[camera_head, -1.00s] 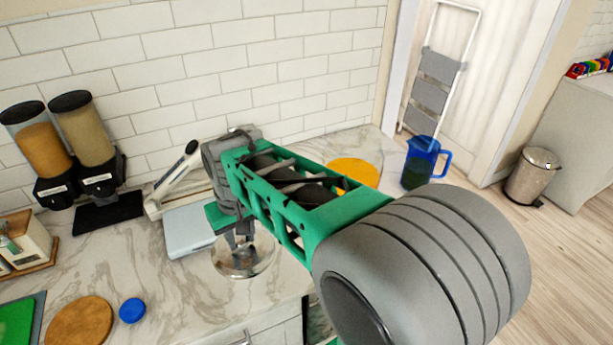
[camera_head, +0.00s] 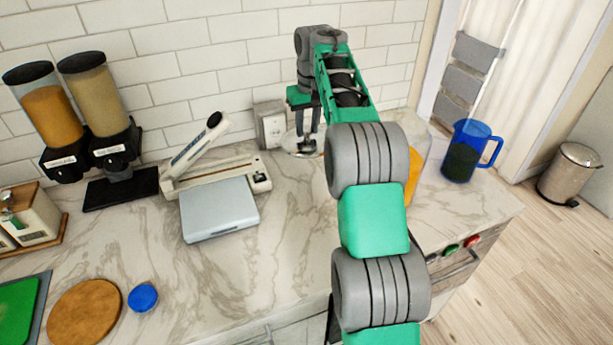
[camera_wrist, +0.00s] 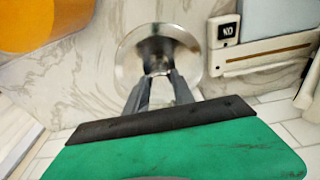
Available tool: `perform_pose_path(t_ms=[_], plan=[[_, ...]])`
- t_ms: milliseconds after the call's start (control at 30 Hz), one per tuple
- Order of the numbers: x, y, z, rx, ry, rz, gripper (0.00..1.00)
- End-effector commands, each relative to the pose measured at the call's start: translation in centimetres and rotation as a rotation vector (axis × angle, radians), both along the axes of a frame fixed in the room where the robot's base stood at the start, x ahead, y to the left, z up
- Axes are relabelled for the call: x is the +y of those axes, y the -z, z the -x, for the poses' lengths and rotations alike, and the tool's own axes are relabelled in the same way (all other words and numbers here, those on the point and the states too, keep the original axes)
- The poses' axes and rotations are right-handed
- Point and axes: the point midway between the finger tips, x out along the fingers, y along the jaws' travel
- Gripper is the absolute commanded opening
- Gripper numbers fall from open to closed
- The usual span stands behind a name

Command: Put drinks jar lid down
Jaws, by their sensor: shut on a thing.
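A round, shiny, see-through or metallic lid (camera_head: 289,142) is at the back of the counter, near the tiled wall. My gripper (camera_head: 307,143) points down and is shut on its small central knob. In the wrist view, the lid (camera_wrist: 188,62) is a bright-rimmed disc with my two fingers (camera_wrist: 158,78) meeting at its middle. The marble counter shows around it. I cannot tell whether the lid touches the counter or hangs just above it. My arm hides part of the counter to its right.
A grey-white box (camera_head: 270,125) stands close left of the lid. A bag sealer (camera_head: 215,172) and a silver scale (camera_head: 219,208) lie further left. A blue pitcher (camera_head: 468,150) stands at the right. The front middle counter is clear.

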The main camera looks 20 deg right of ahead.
Motion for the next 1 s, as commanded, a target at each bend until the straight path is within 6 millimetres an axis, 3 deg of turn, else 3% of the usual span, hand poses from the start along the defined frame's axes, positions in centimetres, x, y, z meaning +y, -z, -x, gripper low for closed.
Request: perform_pose_path(t_ms=[200, 533, 900, 933, 1000], plan=[[-0.1, 4.4, -0.1, 0.002, -0.001, 0.000, 0.00], [0.0, 9.3, -0.1, 0.002, -0.002, 0.000, 0.00], [0.0, 10.2, -0.1, -0.002, -0.002, 0.001, 0.00], [0.0, 10.1, -0.1, -0.001, -0.002, 0.001, 0.31], [0.0, 10.1, -0.1, -0.001, -0.002, 0.001, 0.37]])
